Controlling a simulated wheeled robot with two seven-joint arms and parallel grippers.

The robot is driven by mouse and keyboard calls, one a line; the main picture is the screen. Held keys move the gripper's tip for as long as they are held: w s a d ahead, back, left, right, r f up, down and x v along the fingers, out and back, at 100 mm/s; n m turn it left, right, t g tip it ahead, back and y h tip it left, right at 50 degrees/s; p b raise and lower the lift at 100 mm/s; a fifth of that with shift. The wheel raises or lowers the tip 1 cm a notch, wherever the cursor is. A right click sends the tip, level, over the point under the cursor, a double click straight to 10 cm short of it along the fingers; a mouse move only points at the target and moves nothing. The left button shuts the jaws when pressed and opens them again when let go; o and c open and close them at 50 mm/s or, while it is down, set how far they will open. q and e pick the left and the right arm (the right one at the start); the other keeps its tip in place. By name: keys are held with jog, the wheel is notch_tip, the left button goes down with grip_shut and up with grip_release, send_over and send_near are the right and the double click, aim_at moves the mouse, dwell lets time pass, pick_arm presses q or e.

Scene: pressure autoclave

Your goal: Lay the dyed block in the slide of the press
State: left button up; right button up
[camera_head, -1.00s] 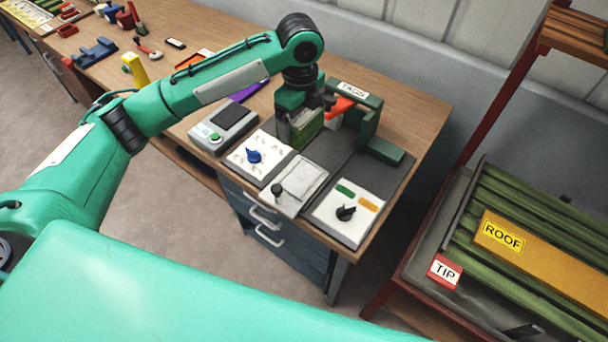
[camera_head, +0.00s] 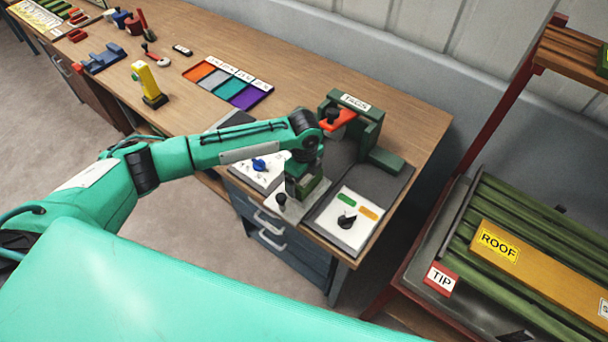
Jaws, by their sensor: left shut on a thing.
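My left gripper (camera_head: 302,184) is shut on a green block (camera_head: 317,190), which is partly hidden by the fingers. It holds the block low over the pale slide (camera_head: 290,210), which has a dark knob at its front. I cannot tell whether the block touches the slide. The press (camera_head: 369,121) is a dark green frame with a TAGS label and an orange-red lever, standing behind the slide. My right gripper is not in view.
A panel with a blue knob (camera_head: 259,164) lies left of the slide. A panel with a black knob (camera_head: 347,220) lies right of it. Colour swatches (camera_head: 229,83) and a yellow tool (camera_head: 146,82) are farther left. A red rack (camera_head: 445,281) stands at the right.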

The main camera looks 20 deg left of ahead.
pick_arm(q)
jog(key=shift+f, duration=0.15)
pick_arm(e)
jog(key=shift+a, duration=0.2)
pick_arm(q)
jog(key=shift+f, duration=0.1)
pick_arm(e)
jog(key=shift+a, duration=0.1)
pick_arm(q)
jog(key=o, duration=0.8)
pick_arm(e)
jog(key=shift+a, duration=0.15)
pick_arm(q)
notch_tip(320, 180, up, 11)
jog(key=b, duration=0.3)
jog(key=shift+b, duration=0.3)
jog(key=shift+r, duration=0.65)
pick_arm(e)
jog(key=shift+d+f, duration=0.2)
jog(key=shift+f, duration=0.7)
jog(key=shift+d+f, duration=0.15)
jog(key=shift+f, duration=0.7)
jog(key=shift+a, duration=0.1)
